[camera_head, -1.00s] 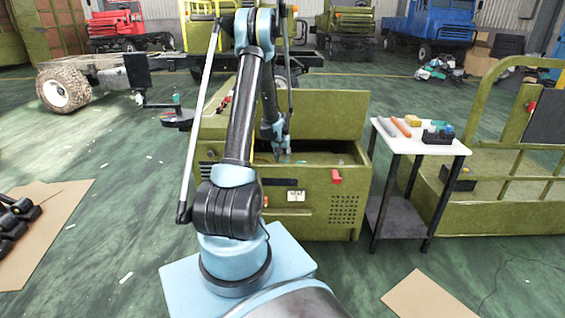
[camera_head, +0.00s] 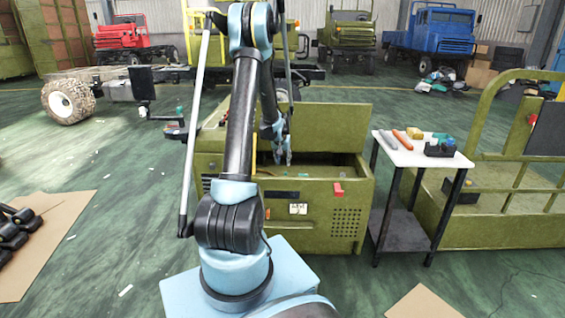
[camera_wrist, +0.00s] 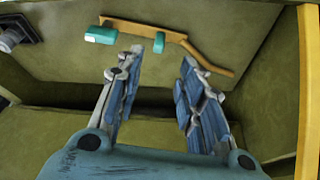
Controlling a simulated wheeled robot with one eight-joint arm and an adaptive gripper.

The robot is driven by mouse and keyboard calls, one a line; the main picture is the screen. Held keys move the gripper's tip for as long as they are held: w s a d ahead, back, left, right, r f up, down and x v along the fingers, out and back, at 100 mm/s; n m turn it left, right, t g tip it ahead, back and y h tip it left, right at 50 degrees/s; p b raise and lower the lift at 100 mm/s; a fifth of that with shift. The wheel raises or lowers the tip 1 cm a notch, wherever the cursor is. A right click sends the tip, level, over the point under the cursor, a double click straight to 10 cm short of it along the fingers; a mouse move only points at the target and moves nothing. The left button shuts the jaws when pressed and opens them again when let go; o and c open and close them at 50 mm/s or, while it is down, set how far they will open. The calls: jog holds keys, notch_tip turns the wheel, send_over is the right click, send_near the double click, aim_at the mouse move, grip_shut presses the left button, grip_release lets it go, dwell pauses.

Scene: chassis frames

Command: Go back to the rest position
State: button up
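My gripper (camera_head: 283,158) hangs at the end of my arm over the open green box (camera_head: 265,210), near its opening. In the wrist view my gripper (camera_wrist: 160,85) has its two fingers spread apart with nothing between them. Beyond the fingertips, an orange-handled tool (camera_wrist: 185,42) with teal parts lies on the green surface inside the box. Small teal items also show faintly in the box opening in the head view.
A white-topped side table (camera_head: 422,153) with several small items stands right of the box. A green railed platform (camera_head: 510,215) is farther right. Cardboard sheets (camera_head: 425,302) lie on the floor. Trucks (camera_head: 440,35) stand at the back.

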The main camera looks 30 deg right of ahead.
jog(key=s+a+r+n+y, duration=0.1)
jog(key=s+a+r, duration=0.3)
jog(key=a, duration=0.5)
jog(key=s+a+r+n, duration=0.2)
jog(key=a+r, duration=0.5)
jog(key=a, duration=0.2)
jog(key=s+a+r+n+y, duration=0.1)
jog(key=s+a+r, duration=0.3)
jog(key=a, duration=0.6)
jog(key=s+a+r+n, duration=0.2)
jog(key=s+a+n, duration=0.1)
jog(key=s+a, duration=0.8)
jog(key=s+a+f+n, duration=0.1)
jog(key=s+a+f, duration=0.1)
jog(key=s, duration=0.5)
jog(key=s+a+f+n+y, duration=0.1)
jog(key=s+a+f, duration=0.2)
jog(key=s+a, duration=0.2)
jog(key=shift+s+n+g, duration=0.3)
jog(key=shift+s+g, duration=0.1)
jog(key=shift+s, duration=0.45)
jog(key=shift+a, duration=0.2)
